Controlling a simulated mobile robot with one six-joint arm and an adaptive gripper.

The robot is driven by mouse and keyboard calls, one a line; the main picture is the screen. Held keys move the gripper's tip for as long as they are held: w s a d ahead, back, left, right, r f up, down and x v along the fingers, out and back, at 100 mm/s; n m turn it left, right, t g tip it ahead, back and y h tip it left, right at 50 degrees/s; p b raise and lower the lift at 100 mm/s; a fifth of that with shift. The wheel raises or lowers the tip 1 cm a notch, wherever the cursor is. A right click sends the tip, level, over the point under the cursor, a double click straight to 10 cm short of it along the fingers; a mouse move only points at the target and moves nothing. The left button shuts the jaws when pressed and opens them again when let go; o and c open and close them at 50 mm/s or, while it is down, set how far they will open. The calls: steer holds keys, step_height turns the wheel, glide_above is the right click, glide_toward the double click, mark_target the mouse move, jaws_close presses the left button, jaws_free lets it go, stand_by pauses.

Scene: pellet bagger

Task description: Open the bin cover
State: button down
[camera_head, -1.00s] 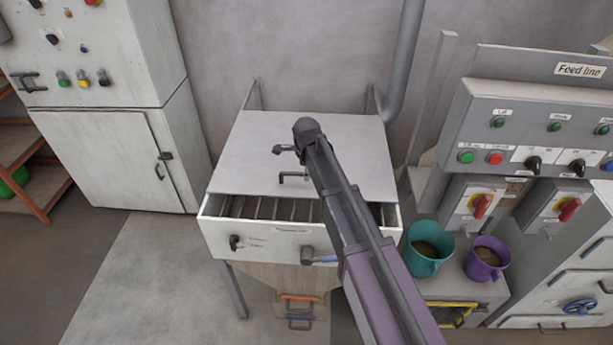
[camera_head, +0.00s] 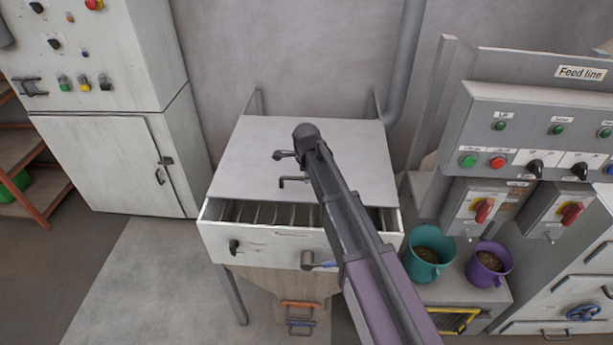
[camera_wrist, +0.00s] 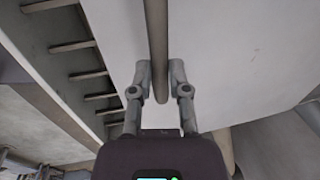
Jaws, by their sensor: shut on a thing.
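The bin cover (camera_head: 245,165) is a flat pale panel over the white-fronted bin (camera_head: 265,245). A strip of the slatted grate (camera_head: 262,212) shows between its front edge and the bin front. The cover's dark bar handle (camera_head: 292,180) stands near its middle, partly hidden by my arm in the head view. In the wrist view my gripper (camera_wrist: 160,85) has its two fingers on either side of the handle bar (camera_wrist: 157,45), shut on it. The grate slats show at left in the wrist view (camera_wrist: 75,46).
A teal bucket (camera_head: 424,266) and a purple bucket (camera_head: 488,268) with pellets stand right of the bin. The Feed line panel (camera_head: 535,120) is beyond them. A pale cabinet (camera_head: 105,165) stands at left. A grey pipe (camera_head: 408,60) rises behind the bin.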

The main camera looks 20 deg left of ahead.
steer(key=w+a, duration=0.2)
steer(key=w, duration=0.7)
steer(key=w+a, duration=0.2)
steer(key=w, duration=0.8)
steer(key=w+a, duration=0.2)
steer(key=w, duration=0.8)
steer(key=shift+a, duration=0.35)
steer(key=shift+s, duration=0.1)
steer(key=c, duration=0.6)
jaws_free()
steer(key=shift+r, duration=0.1)
